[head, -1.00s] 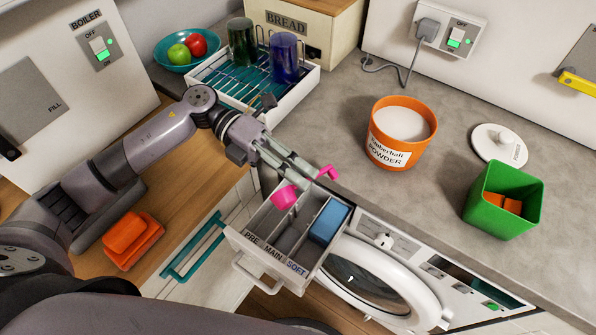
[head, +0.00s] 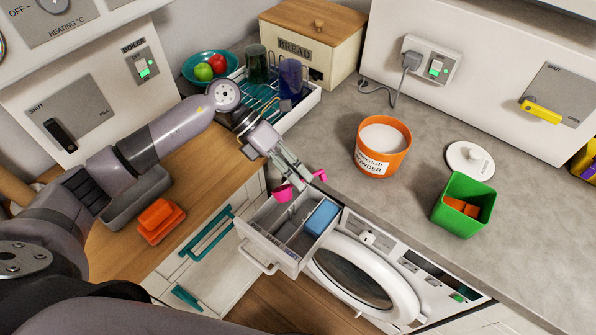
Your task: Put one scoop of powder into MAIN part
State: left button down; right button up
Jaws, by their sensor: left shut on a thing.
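My left gripper (head: 299,181) is shut on the pink scoop (head: 283,193), whose handle end sticks out on the right side of the fingers. The scoop's bowl is over the back left part of the pulled-out detergent drawer (head: 268,249). I cannot tell which compartment lies directly below it, or whether powder is in it. The drawer has several compartments; the right one holds a blue insert (head: 322,219). An open orange tub (head: 374,163), labelled powder, stands on the worktop with white powder (head: 384,138) inside. My right gripper is not in view.
The washing machine door (head: 362,283) is below the drawer. A white lid (head: 468,158) and a green box (head: 463,207) stand right of the tub. A dish rack (head: 301,108) with cups is behind the gripper. The worktop between rack and tub is clear.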

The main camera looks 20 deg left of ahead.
pick_arm(q)
jog(key=shift+s+d+r+t+y+p, duration=0.2)
jog(key=shift+r+t+y+p, duration=0.35)
jog(key=shift+p, duration=0.3)
jog(key=y+p, duration=0.1)
jog(key=m+t+y, duration=0.1)
jog(key=r+t+y+p, duration=0.1)
jog(key=shift+s+d+p, duration=0.25)
jog(key=shift+p, duration=0.1)
jog(key=shift+d+r+t+y, duration=0.1)
jog(key=shift+r+t+y, duration=0.2)
jog(key=shift+t+y, duration=0.05)
jog(key=shift+s+d+r+m+t+y, duration=0.2)
jog(key=shift+r+m+t+y, duration=0.1)
jog(key=shift+m+t+y, duration=0.15)
jog(key=shift+r+t+y, duration=0.2)
jog(key=shift+t+y, duration=0.05)
jog(key=shift+y, duration=0.1)
jog(key=shift+a+r, duration=0.1)
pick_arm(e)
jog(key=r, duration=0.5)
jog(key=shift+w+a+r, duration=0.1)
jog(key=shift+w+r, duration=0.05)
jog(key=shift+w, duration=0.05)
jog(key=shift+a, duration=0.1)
